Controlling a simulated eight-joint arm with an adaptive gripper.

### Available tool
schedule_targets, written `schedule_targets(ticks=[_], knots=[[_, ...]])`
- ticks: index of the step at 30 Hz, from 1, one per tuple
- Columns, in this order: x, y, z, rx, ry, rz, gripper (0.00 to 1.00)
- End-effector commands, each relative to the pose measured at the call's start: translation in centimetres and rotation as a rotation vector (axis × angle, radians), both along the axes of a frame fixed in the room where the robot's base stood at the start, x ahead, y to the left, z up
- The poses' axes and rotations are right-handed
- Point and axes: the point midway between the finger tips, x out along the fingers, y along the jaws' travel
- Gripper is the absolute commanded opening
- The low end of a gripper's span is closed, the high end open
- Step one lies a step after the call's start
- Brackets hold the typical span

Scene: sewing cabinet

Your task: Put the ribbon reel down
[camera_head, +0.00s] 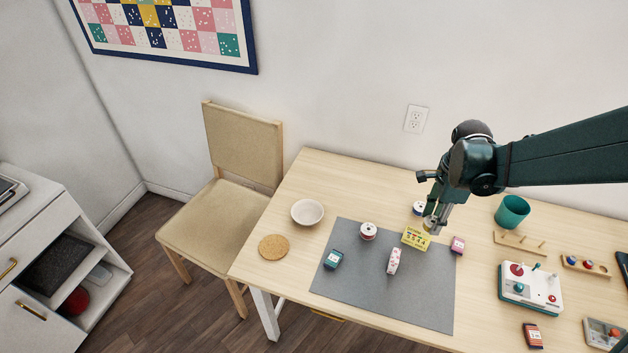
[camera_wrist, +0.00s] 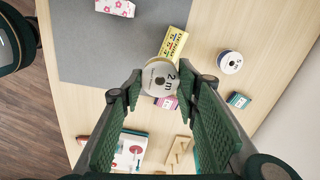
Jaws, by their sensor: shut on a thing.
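My gripper (camera_head: 436,221) is shut on a ribbon reel (camera_wrist: 160,77), a pale round spool with "2 m" on its face. In the wrist view (camera_wrist: 158,84) the reel sits between the two green finger pads. In the head view the reel (camera_head: 430,224) is partly hidden by the fingers, by the yellow box at the grey mat's back edge. In the wrist view it overlaps the yellow box (camera_wrist: 174,43) and the pink box (camera_wrist: 166,103). Its height above the table is hard to tell.
A bowl (camera_head: 307,212), cork coaster (camera_head: 273,247), teal cup (camera_head: 512,210) and toy console (camera_head: 531,289) stand around. The mat's front is clear.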

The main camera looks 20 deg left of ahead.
Motion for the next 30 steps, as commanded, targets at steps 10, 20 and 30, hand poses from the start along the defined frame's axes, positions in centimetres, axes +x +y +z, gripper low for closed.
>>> schedule_targets(ticks=[10, 20, 30], knots=[[7.1, 8.4, 0.5, 0.000, 0.000, 0.005, 0.22], [12.3, 17.4, 0.5, 0.000, 0.000, 0.005, 0.22], [16.1, 27.7, 0.0, 0.000, 0.001, 0.006, 0.22]])
